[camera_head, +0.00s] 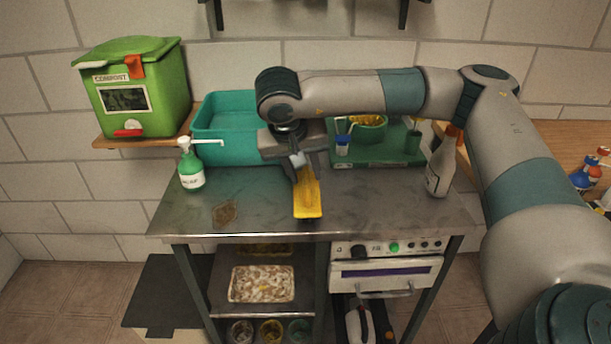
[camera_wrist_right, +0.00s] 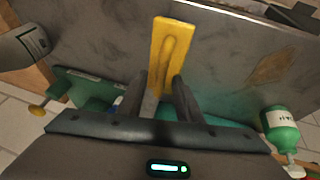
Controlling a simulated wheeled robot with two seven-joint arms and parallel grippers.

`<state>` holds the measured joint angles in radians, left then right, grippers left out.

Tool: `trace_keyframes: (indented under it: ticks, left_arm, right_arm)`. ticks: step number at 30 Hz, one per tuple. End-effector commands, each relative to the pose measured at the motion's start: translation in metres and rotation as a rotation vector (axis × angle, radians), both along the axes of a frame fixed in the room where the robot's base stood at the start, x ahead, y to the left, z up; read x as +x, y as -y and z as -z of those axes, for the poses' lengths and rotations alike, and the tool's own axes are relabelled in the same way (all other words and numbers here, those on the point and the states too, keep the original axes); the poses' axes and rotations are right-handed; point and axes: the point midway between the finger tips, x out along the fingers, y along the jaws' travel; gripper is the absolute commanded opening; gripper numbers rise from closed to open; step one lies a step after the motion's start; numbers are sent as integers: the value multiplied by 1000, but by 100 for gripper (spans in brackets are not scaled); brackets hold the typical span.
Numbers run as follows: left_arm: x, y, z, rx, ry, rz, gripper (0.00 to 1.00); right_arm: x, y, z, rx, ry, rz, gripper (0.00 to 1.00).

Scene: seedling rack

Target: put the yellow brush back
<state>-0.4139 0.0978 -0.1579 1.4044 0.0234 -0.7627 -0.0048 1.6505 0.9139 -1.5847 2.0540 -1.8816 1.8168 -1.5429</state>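The yellow brush (camera_head: 308,198) shows over the middle of the steel bench top, its wide end towards the front edge. My right gripper (camera_head: 300,162) reaches in from the right, above the bench, at the brush's rear end. In the right wrist view the brush (camera_wrist_right: 167,50) lies between the two fingers of my right gripper (camera_wrist_right: 161,82), which look closed against its sides. The fingers hide part of its rear end. I cannot tell whether the brush touches the bench. My left gripper is not in view.
A green compost box (camera_head: 135,85) stands at left. The front middle is mostly clear.

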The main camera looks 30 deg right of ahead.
Motion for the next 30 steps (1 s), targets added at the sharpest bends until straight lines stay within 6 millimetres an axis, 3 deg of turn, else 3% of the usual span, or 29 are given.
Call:
trace_keyframes:
  ticks: [4,15,21,30]
  left_arm:
    - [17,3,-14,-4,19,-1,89]
    - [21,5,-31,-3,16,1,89]
    - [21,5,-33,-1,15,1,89]
    - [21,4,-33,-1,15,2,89]
  right_arm:
    - [-5,-10,-23,1,5,-3,32]
    - [-20,-32,-80,0,3,-2,32]
    - [-23,-36,-92,0,1,-2,32]
    - [-24,-37,-93,-1,0,-1,32]
